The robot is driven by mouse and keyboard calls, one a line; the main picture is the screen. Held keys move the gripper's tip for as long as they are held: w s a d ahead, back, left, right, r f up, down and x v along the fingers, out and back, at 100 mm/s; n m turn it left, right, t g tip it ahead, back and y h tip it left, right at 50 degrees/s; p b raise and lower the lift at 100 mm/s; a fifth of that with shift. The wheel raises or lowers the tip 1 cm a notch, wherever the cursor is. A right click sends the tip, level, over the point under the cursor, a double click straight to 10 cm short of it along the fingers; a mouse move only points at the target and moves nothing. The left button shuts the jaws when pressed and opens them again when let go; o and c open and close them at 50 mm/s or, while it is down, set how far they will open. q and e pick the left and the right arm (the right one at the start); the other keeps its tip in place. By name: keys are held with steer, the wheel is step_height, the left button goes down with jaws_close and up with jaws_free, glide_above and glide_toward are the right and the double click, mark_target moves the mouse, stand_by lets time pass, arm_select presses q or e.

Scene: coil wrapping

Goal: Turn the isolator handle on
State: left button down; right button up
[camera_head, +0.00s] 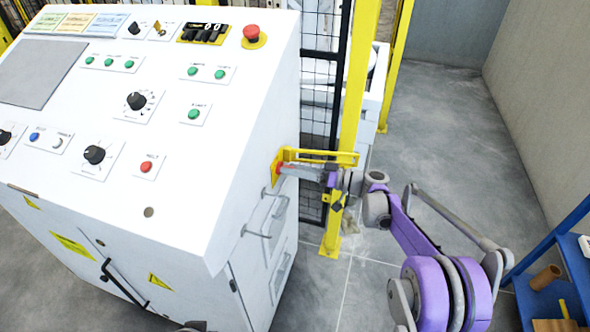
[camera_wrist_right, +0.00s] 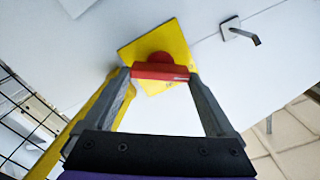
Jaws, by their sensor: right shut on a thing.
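The red isolator handle (camera_wrist_right: 160,71) sits on a square yellow plate (camera_wrist_right: 178,45) on the right side of the white control cabinet (camera_head: 215,210). In the wrist view the handle's bar lies almost level across the picture, with its round red hub behind it. My right gripper (camera_wrist_right: 163,76) is shut on the bar, one finger at each end. In the head view my right gripper (camera_head: 283,169) reaches the plate from the right and mostly hides the handle.
A yellow bracket (camera_head: 318,157) and a yellow fence post (camera_head: 357,80) stand close to my right gripper. Grey metal handles (camera_head: 268,215) stick out of the cabinet side below. A blue shelf (camera_head: 548,275) stands at the right. Open floor lies between shelf and fence.

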steer(key=m, duration=0.5)
steer(key=m+b, duration=0.1)
steer(key=m, duration=0.5)
steer(key=shift+w+f, duration=0.1)
steer(key=shift+f, duration=0.1)
steer(key=shift+m, duration=0.3)
steer(key=o, duration=1.1)
steer(key=shift+c, duration=0.2)
steer(key=shift+d, duration=0.1)
steer(key=v, duration=1)
steer(key=shift+d, duration=0.35)
